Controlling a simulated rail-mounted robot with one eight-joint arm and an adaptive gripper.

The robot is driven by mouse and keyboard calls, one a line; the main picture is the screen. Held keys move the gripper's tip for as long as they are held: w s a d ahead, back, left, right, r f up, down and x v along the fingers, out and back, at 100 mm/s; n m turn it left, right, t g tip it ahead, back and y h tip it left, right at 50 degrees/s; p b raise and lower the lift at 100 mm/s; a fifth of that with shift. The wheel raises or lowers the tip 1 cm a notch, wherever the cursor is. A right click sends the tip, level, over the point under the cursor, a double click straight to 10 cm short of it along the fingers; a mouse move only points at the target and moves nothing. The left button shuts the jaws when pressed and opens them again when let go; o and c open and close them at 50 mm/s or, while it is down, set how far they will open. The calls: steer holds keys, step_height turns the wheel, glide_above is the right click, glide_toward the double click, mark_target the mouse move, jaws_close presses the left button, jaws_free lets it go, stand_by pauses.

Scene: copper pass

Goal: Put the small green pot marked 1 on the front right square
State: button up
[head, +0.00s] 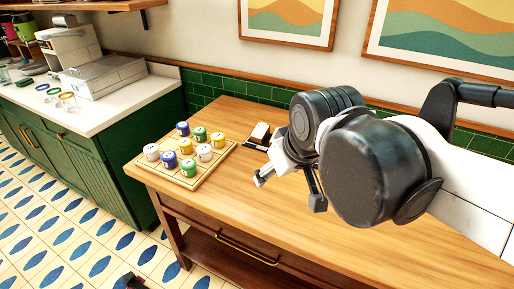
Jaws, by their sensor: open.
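Two small green pots stand on a pale wooden board (213,166) with a grid of squares. One green pot (200,134) is in the back row, between a blue pot and a yellow pot. The other green pot (188,168) is at the board's near corner. Both have pale marks that are too small to read, so I cannot tell which is marked 1. My gripper (289,191) is open and empty, above the table to the right of the board and apart from every pot.
Two blue pots, two yellow pots and two white pots share the board. A dark holder with a white block (260,133) stands behind it, near the wall. The wooden table (350,235) is clear to the right. A green counter (80,165) stands at the left.

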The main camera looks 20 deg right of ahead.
steer(key=s+f, duration=0.1)
steer(key=s+d+m, duration=0.1)
steer(key=s+f+m+t, duration=0.1)
steer(key=s, duration=0.1)
steer(key=shift+d+f, duration=0.2)
steer(key=shift+f, duration=0.1)
stand_by(1.0)
